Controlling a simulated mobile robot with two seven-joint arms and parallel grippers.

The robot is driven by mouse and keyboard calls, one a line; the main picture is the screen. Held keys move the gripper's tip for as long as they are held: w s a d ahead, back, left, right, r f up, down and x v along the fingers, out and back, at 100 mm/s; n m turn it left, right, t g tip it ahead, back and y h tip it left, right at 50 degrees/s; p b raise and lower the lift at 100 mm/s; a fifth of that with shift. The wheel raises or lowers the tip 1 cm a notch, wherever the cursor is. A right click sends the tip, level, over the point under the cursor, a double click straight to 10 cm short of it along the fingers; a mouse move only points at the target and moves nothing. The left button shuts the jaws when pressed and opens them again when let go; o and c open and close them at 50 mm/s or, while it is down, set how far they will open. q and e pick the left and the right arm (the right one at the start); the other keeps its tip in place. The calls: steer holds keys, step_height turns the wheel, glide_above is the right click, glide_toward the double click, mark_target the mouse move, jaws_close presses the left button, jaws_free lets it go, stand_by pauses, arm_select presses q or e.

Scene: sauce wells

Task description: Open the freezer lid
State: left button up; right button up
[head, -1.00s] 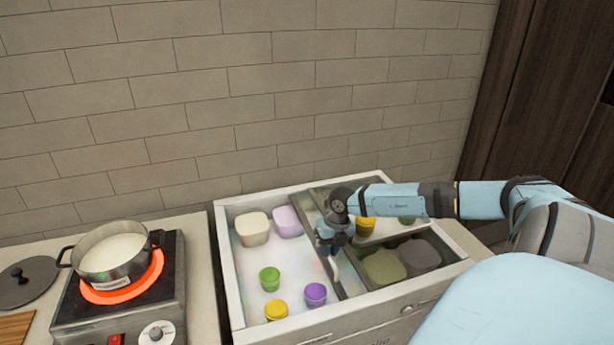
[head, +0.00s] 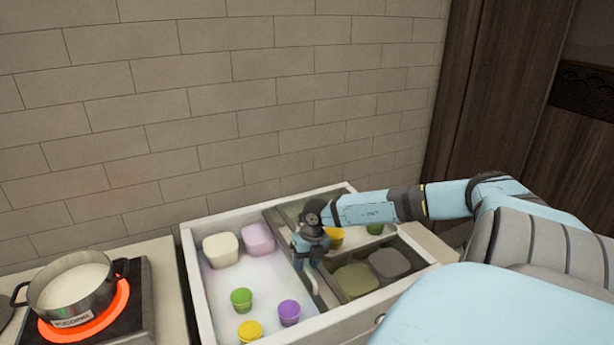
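The freezer (head: 195,280) is a white chest against the tiled wall. Its left part shows bright and uncovered. Its right part looks darker, as if under the tinted lid, whose grey frame edge (head: 280,232) runs front to back near the middle. My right gripper (head: 318,282) points down at this edge, over the middle of the freezer. Whether it touches the lid, and whether its fingers are apart, I cannot tell. My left gripper is not in view.
In the left part are white (head: 221,249) and lilac (head: 258,238) tubs and green (head: 241,299), yellow (head: 250,331) and purple (head: 289,312) cups. More tubs show on the right. A pot (head: 72,288) stands on a glowing burner at left.

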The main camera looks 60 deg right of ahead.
step_height(320, 180, up, 14)
steer(key=s+d, duration=0.1)
steer(key=d, duration=0.1)
steer(key=shift+s+f, duration=0.2)
steer(key=shift+d, duration=0.1)
stand_by(0.5)
